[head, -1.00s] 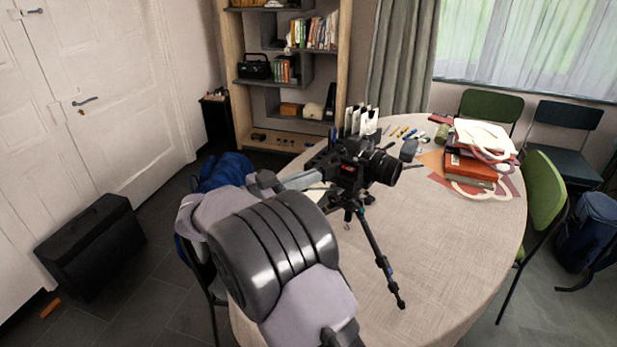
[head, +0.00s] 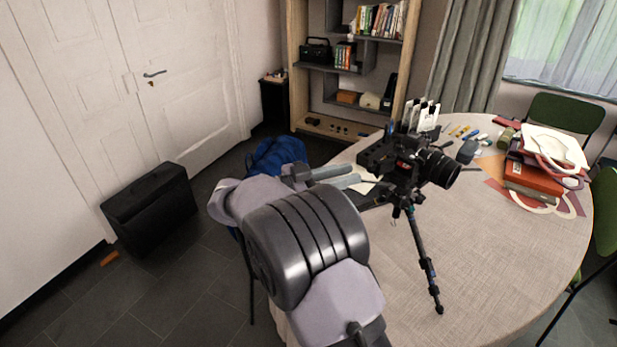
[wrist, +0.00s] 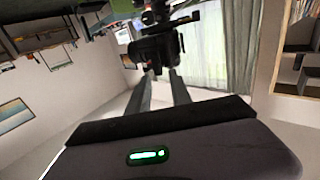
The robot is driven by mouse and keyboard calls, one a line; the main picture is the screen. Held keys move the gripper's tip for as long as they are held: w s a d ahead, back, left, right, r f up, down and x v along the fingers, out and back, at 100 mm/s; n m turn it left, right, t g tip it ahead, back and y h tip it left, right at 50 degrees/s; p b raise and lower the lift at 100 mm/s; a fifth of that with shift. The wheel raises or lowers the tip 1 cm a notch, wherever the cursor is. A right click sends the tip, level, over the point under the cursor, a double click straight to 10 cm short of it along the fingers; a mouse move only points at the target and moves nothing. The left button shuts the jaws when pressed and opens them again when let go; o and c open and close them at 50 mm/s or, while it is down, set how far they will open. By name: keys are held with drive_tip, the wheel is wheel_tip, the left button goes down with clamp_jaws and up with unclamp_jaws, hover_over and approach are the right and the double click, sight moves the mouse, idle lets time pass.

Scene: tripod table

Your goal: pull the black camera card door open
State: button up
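The black camera (head: 408,172) stands on a tripod (head: 425,262) on the round table, its lens pointing right. In the wrist view the camera (wrist: 155,45) is dark, beyond the fingertips. I cannot pick out the card door or tell whether it is ajar. My gripper (head: 358,174) is to the left of the camera, its two grey fingers pointing at it. In the wrist view my gripper (wrist: 158,82) has a clear gap between its fingers, with nothing held. The fingertips seem apart from the camera body, though the exact distance is unclear.
The table (head: 490,230) is bare at front right. White upright cards (head: 420,115), small tools and a stack of books (head: 535,180) lie toward the back. A blue bag (head: 275,157) is behind my arm, and a black case (head: 150,210) stands on the floor at left.

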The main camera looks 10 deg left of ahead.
drive_tip(key=p+v, duration=0.3)
drive_tip(key=v, duration=0.9)
drive_tip(key=shift+s+a, duration=0.2)
drive_tip(key=shift+a, duration=0.05)
drive_tip(key=w+d+r+m+t+y, duration=0.1)
drive_tip(key=w+d+r+t+y, duration=0.15)
drive_tip(key=w+d+r, duration=0.35)
drive_tip(key=w+d+r+m+t+y, duration=0.2)
drive_tip(key=w+d+r+y, duration=0.3)
drive_tip(key=r, duration=0.4)
drive_tip(key=s+d+r+n+t+y, duration=0.1)
drive_tip(key=d+r+n+t+y, duration=0.2)
drive_tip(key=r+n+y, duration=0.35)
drive_tip(key=s+d+f+n+g+y, duration=0.1)
drive_tip(key=s+d+f+g, duration=0.2)
drive_tip(key=s, duration=0.9)
drive_tip(key=s+d+f+n+g+y, duration=0.1)
drive_tip(key=s+d+f+g, duration=0.2)
drive_tip(key=s+f, duration=0.6)
drive_tip(key=s+d+f+n+g+y, duration=0.1)
drive_tip(key=s+f+g, duration=0.4)
drive_tip(key=s, duration=0.9)
drive_tip(key=shift+s+d+f+n, duration=0.3)
drive_tip(key=shift+d+f+n, duration=0.15)
drive_tip(key=shift+d, duration=0.7)
